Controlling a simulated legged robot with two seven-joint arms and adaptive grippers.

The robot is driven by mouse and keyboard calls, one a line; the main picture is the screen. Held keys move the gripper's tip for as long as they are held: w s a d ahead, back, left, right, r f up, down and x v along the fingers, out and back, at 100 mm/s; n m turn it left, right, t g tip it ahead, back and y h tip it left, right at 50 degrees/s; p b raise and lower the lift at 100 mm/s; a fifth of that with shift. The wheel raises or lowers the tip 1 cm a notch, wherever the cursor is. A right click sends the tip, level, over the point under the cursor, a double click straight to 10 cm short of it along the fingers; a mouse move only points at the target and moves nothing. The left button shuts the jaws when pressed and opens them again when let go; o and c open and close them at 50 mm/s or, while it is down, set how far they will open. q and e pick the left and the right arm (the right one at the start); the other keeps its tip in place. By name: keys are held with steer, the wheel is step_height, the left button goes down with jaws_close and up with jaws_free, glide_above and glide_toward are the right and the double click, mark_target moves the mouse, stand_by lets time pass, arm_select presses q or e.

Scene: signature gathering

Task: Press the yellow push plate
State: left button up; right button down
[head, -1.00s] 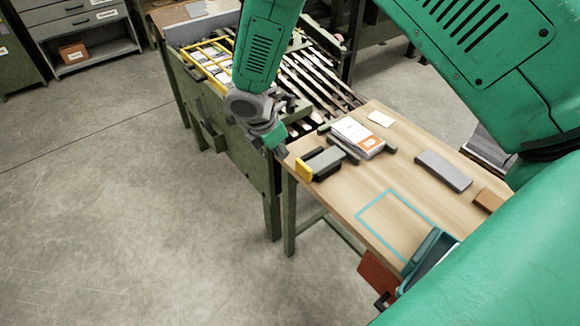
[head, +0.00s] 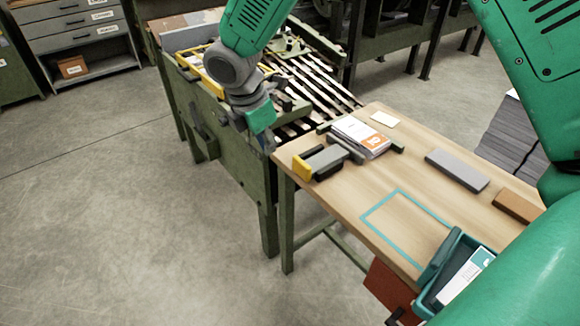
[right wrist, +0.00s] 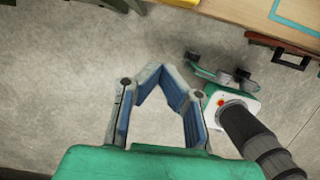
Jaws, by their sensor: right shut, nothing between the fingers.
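The yellow push plate (head: 301,168) faces left on the end of a small dark and grey block-like device (head: 325,162) at the near left edge of the wooden table (head: 345,200). My right gripper (head: 271,149) hangs just left of the table corner, up and left of the plate in the head view, with a visible gap between them. Its fingers are shut and empty.
A stack of printed sheets (head: 361,137), a grey bar (head: 457,170) and a brown block (head: 517,206) lie on the table. A teal tray (head: 436,285) stands at its near right. A green slatted machine (head: 225,133) adjoins on the left. Floor at front left is clear.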

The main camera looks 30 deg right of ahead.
mark_target(302, 160)
steer(key=d+f+b, duration=0.1)
steer(key=d+f, duration=0.1)
steer(key=f, duration=0.1)
steer(key=d+f+b, duration=0.1)
steer(key=d+f, duration=0.1)
steer(key=f, duration=0.1)
steer(key=d+f+b, duration=0.1)
steer(key=d+f, duration=0.1)
steer(key=f, duration=0.2)
steer(key=shift+w+d, duration=0.25)
steer(key=shift+d, duration=0.1)
steer(key=shift+r, duration=0.1)
steer(key=d+p, duration=0.2)
steer(key=d, duration=0.1)
steer(key=shift+w+d+r, duration=0.15)
steer(key=shift+r, duration=0.05)
steer(key=shift+d+f, duration=0.1)
steer(key=shift+d, duration=0.2)
